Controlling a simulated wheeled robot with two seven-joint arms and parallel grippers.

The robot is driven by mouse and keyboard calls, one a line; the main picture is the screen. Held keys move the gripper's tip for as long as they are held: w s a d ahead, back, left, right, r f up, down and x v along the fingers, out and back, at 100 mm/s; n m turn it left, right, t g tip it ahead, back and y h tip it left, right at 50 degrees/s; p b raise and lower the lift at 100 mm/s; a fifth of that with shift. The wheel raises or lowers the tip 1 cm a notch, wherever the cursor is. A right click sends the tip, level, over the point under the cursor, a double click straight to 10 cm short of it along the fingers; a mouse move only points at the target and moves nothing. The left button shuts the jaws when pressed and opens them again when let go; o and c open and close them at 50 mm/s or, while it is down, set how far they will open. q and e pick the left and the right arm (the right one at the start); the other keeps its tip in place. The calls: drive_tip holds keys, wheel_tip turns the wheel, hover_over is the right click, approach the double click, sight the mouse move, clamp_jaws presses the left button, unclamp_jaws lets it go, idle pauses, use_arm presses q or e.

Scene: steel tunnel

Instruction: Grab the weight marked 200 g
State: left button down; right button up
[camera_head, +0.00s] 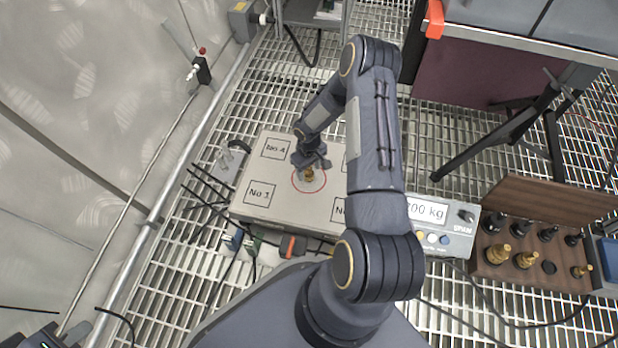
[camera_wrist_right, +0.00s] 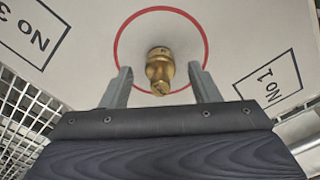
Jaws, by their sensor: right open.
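A brass weight (camera_head: 309,174) stands inside the red circle on the pale scale platform (camera_head: 262,172). In the right wrist view the weight (camera_wrist_right: 160,65) lies between the two fingers of my right gripper (camera_wrist_right: 161,76), with a gap on each side. The right gripper (camera_head: 311,163) is open and is low over the platform in the head view. Any marking on the weight is too small to read. My left gripper is not in view.
The scale's display box (camera_head: 437,224) sits right of the platform, its first digit partly covered by my arm. A wooden case (camera_head: 528,267) at the right holds several dark and brass weights. Cables cross the grated floor, and a table (camera_head: 520,45) stands at upper right.

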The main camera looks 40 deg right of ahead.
drive_tip(key=shift+f, duration=0.55)
drive_tip(key=shift+r, duration=0.1)
clamp_jaws()
drive_tip(key=shift+r, duration=0.15)
